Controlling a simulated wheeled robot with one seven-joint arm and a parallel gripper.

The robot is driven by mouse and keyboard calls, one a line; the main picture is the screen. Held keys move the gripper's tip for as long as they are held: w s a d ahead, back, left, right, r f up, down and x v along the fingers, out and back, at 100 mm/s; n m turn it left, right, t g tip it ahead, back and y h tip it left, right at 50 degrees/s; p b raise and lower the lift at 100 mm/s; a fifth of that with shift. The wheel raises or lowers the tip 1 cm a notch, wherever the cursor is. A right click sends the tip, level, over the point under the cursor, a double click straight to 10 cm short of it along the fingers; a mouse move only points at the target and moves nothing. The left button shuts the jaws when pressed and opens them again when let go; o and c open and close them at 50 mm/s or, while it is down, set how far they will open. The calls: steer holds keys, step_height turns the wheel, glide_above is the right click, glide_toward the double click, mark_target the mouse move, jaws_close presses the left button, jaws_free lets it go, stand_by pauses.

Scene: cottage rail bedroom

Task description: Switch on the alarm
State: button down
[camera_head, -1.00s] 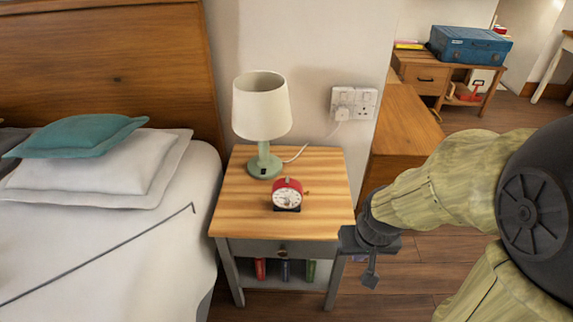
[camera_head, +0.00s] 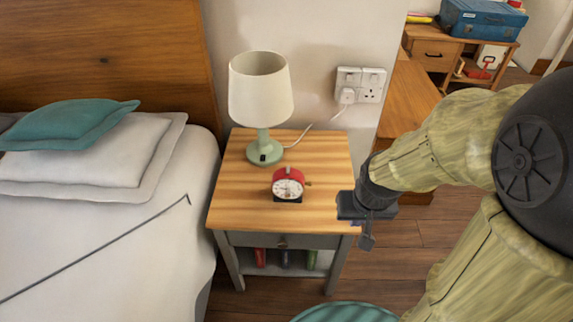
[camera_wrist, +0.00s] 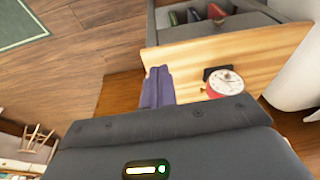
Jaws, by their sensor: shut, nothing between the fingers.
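A red alarm clock (camera_head: 288,184) with a white dial stands upright on the wooden nightstand top (camera_head: 235,190), toward its front middle. In the wrist view the clock (camera_wrist: 225,83) shows at right centre, beside a small dark base or block. My gripper (camera_head: 367,242) is at the right front edge of the nightstand, pointing down, to the right of the clock and apart from it. Its fingers (camera_wrist: 157,88) show close together with nothing between them in the wrist view. The clock's back is hidden in the head view.
A lamp (camera_head: 261,95) stands at the nightstand's back left, its cord running to a wall socket (camera_head: 361,85). The bed (camera_head: 120,230) is close on the left. A wooden cabinet (camera_head: 408,105) is behind my arm. A teal round thing (camera_head: 345,313) is at the bottom edge.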

steer(key=w+a+r+p, duration=0.6)
steer(key=w+r+p, duration=0.1)
steer(key=w, duration=0.1)
steer(key=w+p+v, duration=0.1)
steer(key=p+v, duration=0.3)
steer(key=p, duration=0.3)
glide_above(287, 173)
steer(key=s, duration=0.4)
steer(key=shift+w+a+t+b, duration=0.15)
steer(key=shift+t+b, duration=0.15)
steer(key=shift+t, duration=0.1)
steer(key=x, duration=0.4)
steer(key=b+x, duration=0.1)
steer(key=x, duration=0.3)
steer(key=b+x, duration=0.1)
steer(key=x, duration=0.3)
steer(key=shift+s+f, duration=0.3)
steer(key=shift+f, duration=0.75)
